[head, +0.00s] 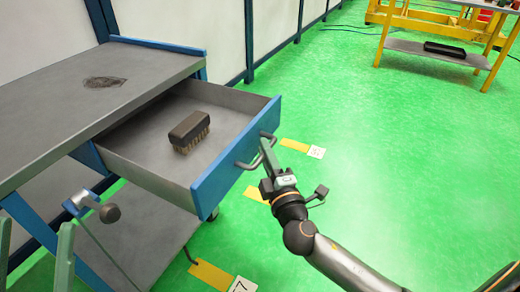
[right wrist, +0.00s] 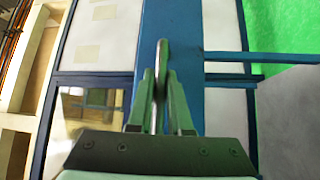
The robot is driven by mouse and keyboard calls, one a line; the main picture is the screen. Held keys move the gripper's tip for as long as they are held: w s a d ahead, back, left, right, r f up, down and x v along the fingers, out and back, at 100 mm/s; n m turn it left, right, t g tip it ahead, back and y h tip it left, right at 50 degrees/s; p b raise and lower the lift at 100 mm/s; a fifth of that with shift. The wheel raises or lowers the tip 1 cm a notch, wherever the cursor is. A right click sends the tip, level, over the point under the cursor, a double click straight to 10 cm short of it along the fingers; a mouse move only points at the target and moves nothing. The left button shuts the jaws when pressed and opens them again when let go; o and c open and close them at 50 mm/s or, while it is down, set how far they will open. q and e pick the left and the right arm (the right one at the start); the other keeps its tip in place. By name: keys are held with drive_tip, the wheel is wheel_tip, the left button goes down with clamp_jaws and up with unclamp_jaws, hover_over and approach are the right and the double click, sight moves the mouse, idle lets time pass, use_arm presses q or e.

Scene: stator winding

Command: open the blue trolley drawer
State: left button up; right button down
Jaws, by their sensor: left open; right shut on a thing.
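The blue trolley (head: 120,75) stands at the left with a grey top. Its drawer (head: 228,172) is pulled well out, and its grey inside shows. A dark brush (head: 188,131) lies in the drawer, bristles down. The metal handle (head: 248,164) sits on the blue drawer front. My right gripper (head: 267,150) is shut on the handle; the right wrist view shows the handle bar (right wrist: 161,65) between the green fingers. My left gripper (head: 35,226) is at the lower left edge beside the trolley, its green fingers apart and empty.
A vise-like clamp (head: 85,203) is at the trolley's near side, close to my left gripper. A lower shelf (head: 150,235) is under the drawer. Yellow floor marks (head: 295,145) lie on the green floor, which is clear to the right. A yellow rack (head: 383,40) stands far back.

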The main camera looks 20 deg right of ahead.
use_arm(q)
drive_tip(key=shift+s+d, duration=0.1)
use_arm(e)
drive_tip(key=shift+s+d, duration=0.3)
drive_tip(key=c, duration=0.8)
unclamp_jaws()
drive_tip(key=shift+c, duration=0.2)
use_arm(q)
drive_tip(key=shift+f, duration=0.1)
drive_tip(key=shift+s, duration=0.1)
